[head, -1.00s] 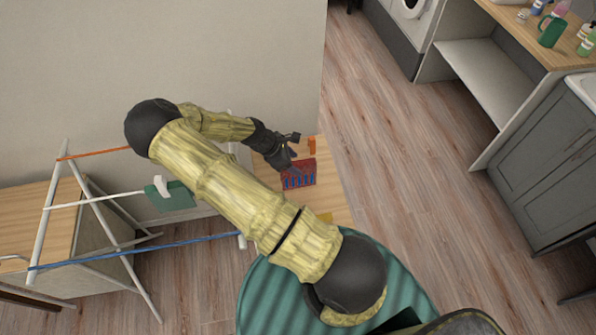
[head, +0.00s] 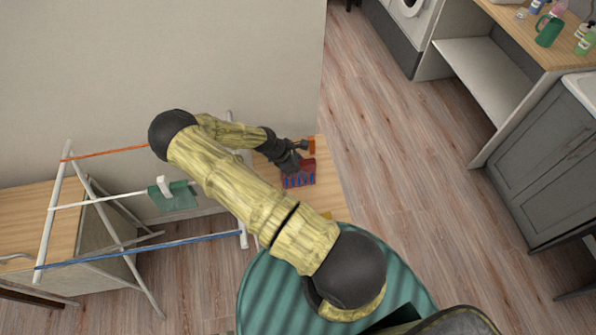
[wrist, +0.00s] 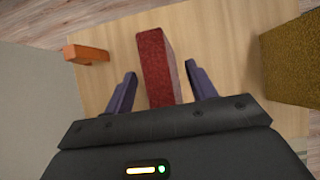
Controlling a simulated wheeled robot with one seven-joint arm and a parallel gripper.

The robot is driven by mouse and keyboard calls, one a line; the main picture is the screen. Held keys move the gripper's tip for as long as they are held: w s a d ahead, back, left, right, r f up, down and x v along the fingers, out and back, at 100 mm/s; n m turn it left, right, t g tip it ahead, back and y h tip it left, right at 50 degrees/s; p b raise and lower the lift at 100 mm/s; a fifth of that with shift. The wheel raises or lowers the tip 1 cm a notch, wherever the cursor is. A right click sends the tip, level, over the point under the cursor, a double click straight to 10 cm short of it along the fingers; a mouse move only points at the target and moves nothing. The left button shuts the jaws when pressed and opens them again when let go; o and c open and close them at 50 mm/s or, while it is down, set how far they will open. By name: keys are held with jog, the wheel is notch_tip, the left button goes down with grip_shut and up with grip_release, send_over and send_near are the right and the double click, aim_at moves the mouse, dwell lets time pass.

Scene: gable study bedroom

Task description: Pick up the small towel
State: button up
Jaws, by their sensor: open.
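The small towel looks like a red, rough-textured upright slab in the wrist view (wrist: 154,68). My gripper (wrist: 160,68) is open, with one dark finger on each side of the red towel. A gap shows between each finger and the towel. In the head view my gripper (head: 301,162) is right at the towel and hides part of it.
An orange piece (wrist: 87,54) lies left of the towel on the wooden top (wrist: 220,45). An ochre textured block (wrist: 295,60) stands to the right. In the head view, a drying rack (head: 50,215) with a green cloth (head: 180,198) stands left, against the wall.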

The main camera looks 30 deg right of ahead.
dwell(0.3)
jog(key=shift+a, duration=0.1)
jog(key=c, duration=1.1)
jog(key=shift+r, duration=0.1)
notch_tip(320, 180, up, 10)
jog(key=shift+f+b, duration=0.1)
jog(key=shift+b, duration=1.15)
